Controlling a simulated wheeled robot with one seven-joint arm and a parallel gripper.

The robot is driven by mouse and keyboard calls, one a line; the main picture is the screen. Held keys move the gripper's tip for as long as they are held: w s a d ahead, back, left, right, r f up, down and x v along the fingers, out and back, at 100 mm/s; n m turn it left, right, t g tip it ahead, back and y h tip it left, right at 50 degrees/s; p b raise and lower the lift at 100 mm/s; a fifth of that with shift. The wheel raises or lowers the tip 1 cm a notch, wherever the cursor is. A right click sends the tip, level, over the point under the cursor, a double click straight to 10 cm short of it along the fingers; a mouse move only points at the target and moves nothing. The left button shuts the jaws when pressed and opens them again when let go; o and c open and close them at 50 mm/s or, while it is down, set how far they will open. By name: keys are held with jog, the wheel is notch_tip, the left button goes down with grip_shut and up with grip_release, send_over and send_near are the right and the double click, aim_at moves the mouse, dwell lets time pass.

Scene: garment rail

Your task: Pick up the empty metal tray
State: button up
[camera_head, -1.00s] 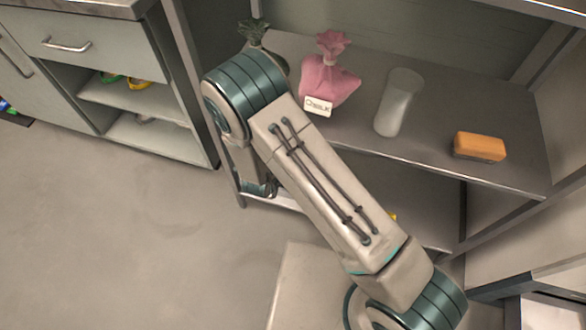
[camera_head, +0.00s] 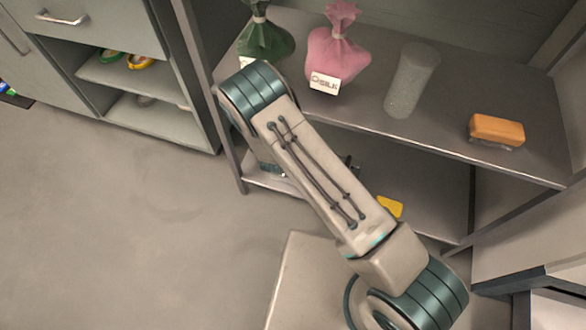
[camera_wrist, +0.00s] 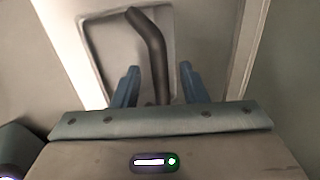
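In the wrist view a grey, shallow rectangular tray-like shape (camera_wrist: 108,52) with a raised, rounded rim lies ahead of my gripper (camera_wrist: 158,82). A dark bent bar (camera_wrist: 150,45) lies across it and runs down between my two blue fingers. I cannot tell whether the bar is part of the tray or a separate thing. The fingers stand apart, and I see no contact with the bar. In the head view my forearm hides the gripper, which is low by the lower shelf (camera_head: 435,190). No tray is clear in that view.
The upper shelf (camera_head: 345,115) holds a green sack (camera_head: 265,42), a pink sack (camera_head: 338,58), a grey cylinder (camera_head: 410,82) and an orange block (camera_head: 497,130). A yellow item (camera_head: 390,207) sits on the lower shelf. A drawer cabinet (camera_head: 100,35) stands left; the floor (camera_head: 120,210) is clear.

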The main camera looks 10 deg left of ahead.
jog(key=shift+x, duration=0.75)
grip_shut()
jog(key=shift+r, duration=0.15)
